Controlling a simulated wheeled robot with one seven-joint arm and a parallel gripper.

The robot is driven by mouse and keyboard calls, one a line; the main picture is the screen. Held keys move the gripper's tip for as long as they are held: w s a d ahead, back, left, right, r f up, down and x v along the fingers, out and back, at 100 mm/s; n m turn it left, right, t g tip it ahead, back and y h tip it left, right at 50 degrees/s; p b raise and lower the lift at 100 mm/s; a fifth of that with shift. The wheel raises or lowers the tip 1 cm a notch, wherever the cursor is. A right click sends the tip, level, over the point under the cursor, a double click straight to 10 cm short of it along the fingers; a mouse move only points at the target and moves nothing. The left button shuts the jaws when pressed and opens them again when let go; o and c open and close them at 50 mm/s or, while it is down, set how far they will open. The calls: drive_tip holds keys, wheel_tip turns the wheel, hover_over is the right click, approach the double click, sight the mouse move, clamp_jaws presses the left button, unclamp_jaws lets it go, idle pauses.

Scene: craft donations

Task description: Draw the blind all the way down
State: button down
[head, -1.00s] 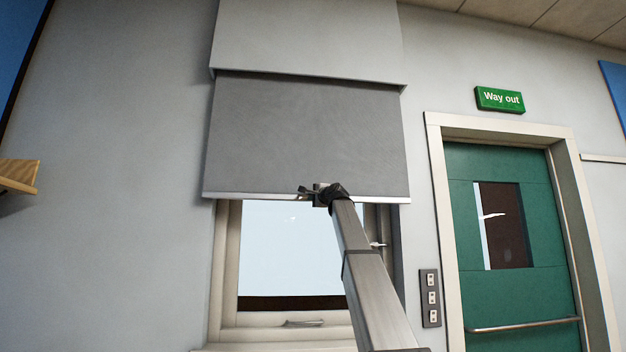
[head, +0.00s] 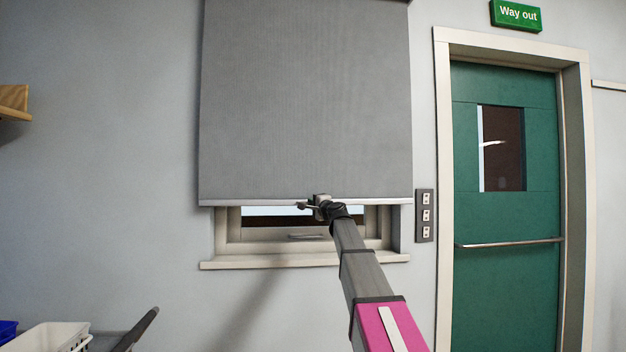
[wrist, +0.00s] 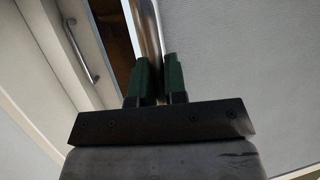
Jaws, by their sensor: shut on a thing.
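The grey blind (head: 305,100) hangs over most of the window in the head view. Its pale bottom bar (head: 250,203) is level and sits a little above the window sill (head: 300,261). A narrow strip of glass and the lower window frame (head: 260,234) show below the bar. My gripper (head: 312,204) is at the middle of the bar. In the wrist view, its two green fingers (wrist: 159,82) are shut on the bar (wrist: 149,35), one on each side, with the blind cloth (wrist: 240,70) to the right. The blind's top is out of view.
A window handle (head: 308,236) is on the lower frame, close below my gripper. A switch panel (head: 424,215) and a green door (head: 510,215) are to the right. A white basket (head: 55,338) stands at lower left. The wall beneath the sill is clear.

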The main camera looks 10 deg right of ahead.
wheel_tip(320, 180, down, 22)
drive_tip(key=shift+f, duration=0.25)
drive_tip(key=c, duration=1.2)
unclamp_jaws()
drive_tip(key=shift+f, duration=0.1)
drive_tip(key=shift+s, duration=0.15)
drive_tip(key=v, duration=1)
drive_tip(key=shift+s+d, duration=0.2)
drive_tip(key=shift+s, duration=0.05)
